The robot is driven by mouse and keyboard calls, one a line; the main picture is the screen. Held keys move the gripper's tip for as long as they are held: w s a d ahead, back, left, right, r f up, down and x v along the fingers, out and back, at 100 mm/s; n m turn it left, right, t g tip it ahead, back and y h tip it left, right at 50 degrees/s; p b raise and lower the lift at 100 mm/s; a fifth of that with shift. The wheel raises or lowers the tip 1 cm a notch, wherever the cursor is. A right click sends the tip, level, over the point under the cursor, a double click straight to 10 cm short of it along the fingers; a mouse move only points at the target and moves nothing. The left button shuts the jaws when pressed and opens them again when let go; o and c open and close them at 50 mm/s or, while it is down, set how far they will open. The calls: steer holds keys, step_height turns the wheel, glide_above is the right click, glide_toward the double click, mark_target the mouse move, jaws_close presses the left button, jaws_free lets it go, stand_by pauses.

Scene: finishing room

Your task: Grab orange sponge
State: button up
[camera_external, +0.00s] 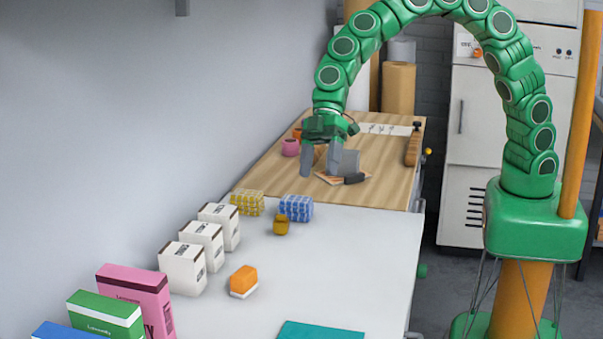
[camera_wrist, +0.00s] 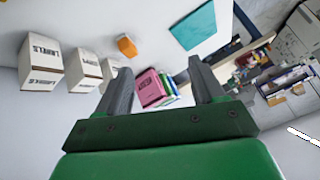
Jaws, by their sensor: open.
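The orange sponge (camera_external: 243,279) has a white lower layer and lies on the white tabletop (camera_external: 345,260), right of a row of white boxes. In the wrist view, an orange block (camera_wrist: 126,46) that looks like the sponge lies beyond the left finger. My gripper (camera_external: 321,166) is open with nothing visible between its grey fingers. It hangs over the wooden worktop (camera_external: 385,190), well behind the sponge in the external view and apart from it. In the wrist view, my gripper (camera_wrist: 160,68) shows both fingers spread.
White cartons (camera_external: 183,268) stand along the wall side. Blue (camera_external: 296,207) and yellow (camera_external: 247,202) patterned blocks and a small mustard-coloured object (camera_external: 281,225) lie behind the sponge. A teal sheet (camera_external: 320,331) lies at the front. The white surface right of the sponge is clear.

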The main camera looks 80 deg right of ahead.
steer(key=w+a+f+n+t, duration=0.1)
steer(key=w+a+f+n, duration=0.1)
steer(key=w+a+f, duration=0.5)
steer(key=t, duration=0.1)
glide_toward(247, 267)
steer(key=shift+n+y, duration=0.4)
steer(key=x, duration=0.4)
steer(key=shift+d+f, duration=0.15)
steer(key=shift+f, duration=0.3)
steer(key=shift+x, duration=3.95)
steer(key=shift+w, duration=0.15)
steer(key=shift+r, duration=0.1)
steer(key=shift+c, duration=0.5)
steer(key=c, duration=0.9)
